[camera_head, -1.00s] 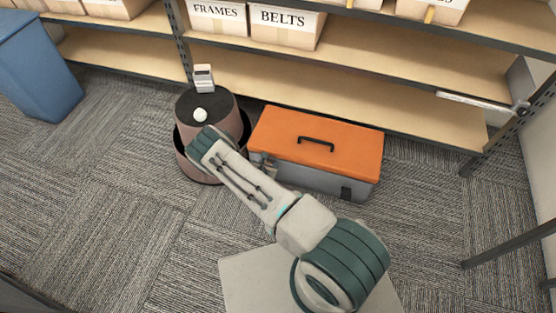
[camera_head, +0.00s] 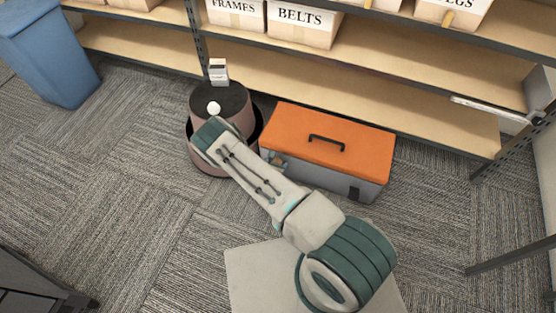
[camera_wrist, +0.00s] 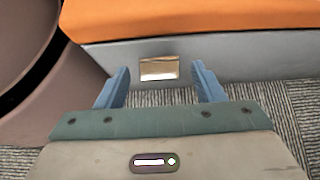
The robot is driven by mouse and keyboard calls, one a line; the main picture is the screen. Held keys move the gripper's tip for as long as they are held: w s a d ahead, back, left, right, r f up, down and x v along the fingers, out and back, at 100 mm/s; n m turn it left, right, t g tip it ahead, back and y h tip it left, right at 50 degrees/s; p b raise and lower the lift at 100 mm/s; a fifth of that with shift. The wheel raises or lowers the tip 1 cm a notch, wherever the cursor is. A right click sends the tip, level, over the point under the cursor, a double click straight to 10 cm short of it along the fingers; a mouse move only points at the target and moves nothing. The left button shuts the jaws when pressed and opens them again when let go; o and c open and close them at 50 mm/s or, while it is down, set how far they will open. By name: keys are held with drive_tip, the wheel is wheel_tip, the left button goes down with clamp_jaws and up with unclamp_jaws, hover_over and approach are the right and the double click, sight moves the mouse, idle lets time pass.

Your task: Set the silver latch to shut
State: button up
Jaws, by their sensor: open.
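The toolbox has a grey body (camera_head: 365,188) and an orange lid (camera_head: 330,135), which looks closed. In the wrist view a small shiny metallic latch plate (camera_wrist: 159,68), with a tan reflection, sits on the grey front, just under the lid edge. A tan patch at the left of the box front in the head view (camera_head: 277,158) looks like the same latch. My gripper (camera_wrist: 160,85) is open and empty, its two blue fingers on either side of the latch in the picture. I cannot tell the gap to it. My forearm hides the gripper in the head view.
A dark latch (camera_head: 353,193) sits at the right of the box front. A brown round bin-like stand (camera_head: 205,125) with a white knob is close on the left. Shelving (camera_head: 360,95) stands behind, a blue bin (camera_head: 50,55) far left.

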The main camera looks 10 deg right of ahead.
drive_tip(key=p+v, duration=0.2)
drive_tip(key=v, duration=0.8)
drive_tip(key=shift+s, duration=0.15)
